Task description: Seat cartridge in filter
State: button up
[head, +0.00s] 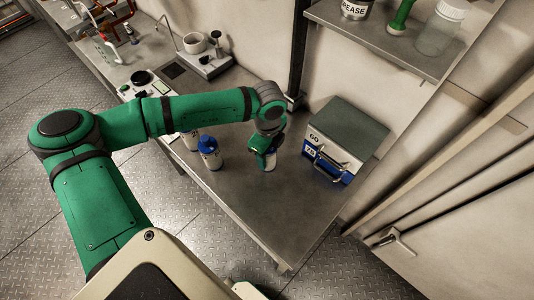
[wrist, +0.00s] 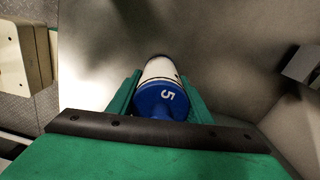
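A white cartridge with a blue cap marked 5 (wrist: 160,100) sits between the green fingers of my gripper (wrist: 160,104) in the wrist view, with a finger against each side of the cap. My gripper (head: 264,156) points down over the bench in the head view, with the white lower end of the cartridge (head: 270,166) showing below it. I cannot tell whether that end touches the bench. A grey-lidded box with a blue and white front and a metal handle (head: 345,133) stands to the right. I cannot tell whether this is the filter.
A blue and white bottle-like cartridge (head: 209,154) stands left of my gripper, with another (head: 190,139) behind it. The metal bench (head: 262,214) is clear in front. A scale with a white cup (head: 205,55) stands at the back. A shelf (head: 385,40) overhangs the right side.

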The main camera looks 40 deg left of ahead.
jog(key=c, duration=0.5)
jog(key=shift+r, duration=0.1)
jog(key=shift+r, duration=0.6)
jog(key=s+r, duration=0.4)
jog(key=s+a+r, duration=0.1)
jog(key=s+r, duration=0.2)
jog(key=s, duration=0.2)
jog(key=s+a+r, duration=0.1)
jog(key=s+r, duration=0.3)
jog(key=shift+s+a+r, duration=0.25)
jog(key=shift+s+r, duration=0.05)
jog(key=shift+s, duration=0.1)
